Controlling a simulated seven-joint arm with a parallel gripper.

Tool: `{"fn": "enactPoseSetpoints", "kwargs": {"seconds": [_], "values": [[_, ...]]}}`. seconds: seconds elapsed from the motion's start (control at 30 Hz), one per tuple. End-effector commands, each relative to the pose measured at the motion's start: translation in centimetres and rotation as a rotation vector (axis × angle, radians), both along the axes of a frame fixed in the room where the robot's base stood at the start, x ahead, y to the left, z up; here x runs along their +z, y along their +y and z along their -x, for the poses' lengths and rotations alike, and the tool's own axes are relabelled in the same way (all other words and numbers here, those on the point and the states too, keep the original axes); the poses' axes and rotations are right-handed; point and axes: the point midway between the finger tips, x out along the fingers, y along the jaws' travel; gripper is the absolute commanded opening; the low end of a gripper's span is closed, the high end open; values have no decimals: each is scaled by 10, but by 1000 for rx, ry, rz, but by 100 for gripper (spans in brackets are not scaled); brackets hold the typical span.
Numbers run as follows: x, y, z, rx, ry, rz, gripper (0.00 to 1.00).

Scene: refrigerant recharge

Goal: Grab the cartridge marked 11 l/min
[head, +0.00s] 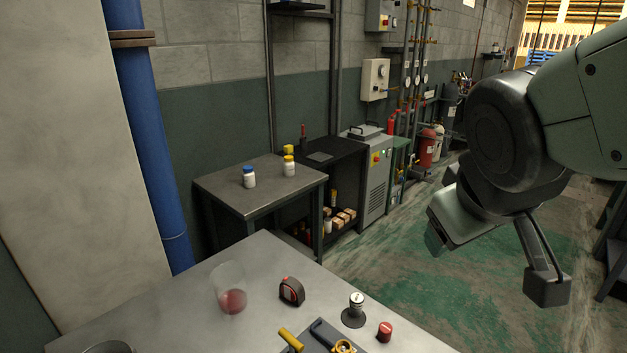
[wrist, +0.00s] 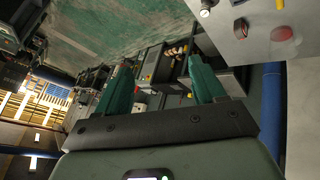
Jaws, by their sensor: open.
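On the near grey table (head: 215,325) a small pale cylinder with a dark band (head: 356,301) stands upright on a round dark base. A small red cylinder (head: 385,331) stands to its right, near the table's edge. Either could be a cartridge, but I cannot read 11 l/min on any item. My gripper (head: 490,265) is open and empty, out over the floor to the right of the table. Its two green fingers show spread apart in the wrist view (wrist: 162,82), with nothing between them.
A second table (head: 262,192) behind holds two white bottles. Green-stained floor (head: 420,275) lies open to the right.

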Motion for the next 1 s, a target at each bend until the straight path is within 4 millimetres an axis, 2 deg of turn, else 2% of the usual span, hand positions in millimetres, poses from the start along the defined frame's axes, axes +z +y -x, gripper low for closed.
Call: {"fn": "enactPoseSetpoints", "kwargs": {"seconds": [0.17,0.27,0.37,0.6,0.8,1.0], "values": [[-23,3,-31,-104,-20,-82,69],[-42,4,-52,-176,-38,-151,69],[-70,6,-75,-270,-57,-250,69],[-162,18,-125,-573,-95,-626,69],[-240,35,-145,-897,-102,-1029,69],[-300,56,-153,-1287,-95,-1488,69]]}}
